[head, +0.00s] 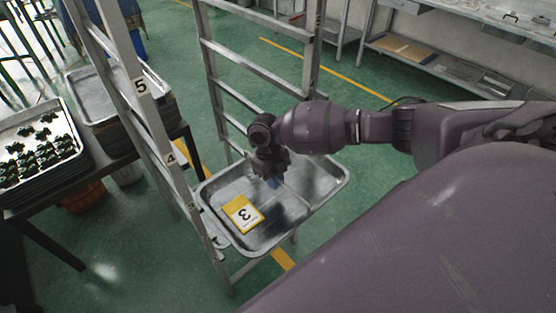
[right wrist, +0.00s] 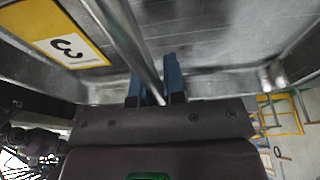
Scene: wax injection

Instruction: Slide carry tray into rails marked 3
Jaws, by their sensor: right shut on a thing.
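The carry tray (head: 325,200) is a shallow metal tray with a divider bar and a yellow card marked 3 (head: 243,214) lying in its left part. It is at the metal rack (head: 143,115), its left edge by the upright that carries number labels. It looks roughly level; whether it sits on rails is hidden. My right gripper (head: 273,183) comes down over the tray. In the right wrist view its blue fingers (right wrist: 155,85) are shut on the carry tray, around a thin metal bar beside the tray wall; the exact contact is unclear. My left gripper is not in view.
The rack upright carries labels 5 (head: 140,86) and 4 (head: 170,159). A dark table (head: 95,163) at left holds stacked trays, one with dark green pieces (head: 40,150). Shelving (head: 430,62) stands at the back right. Green floor is open behind the rack.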

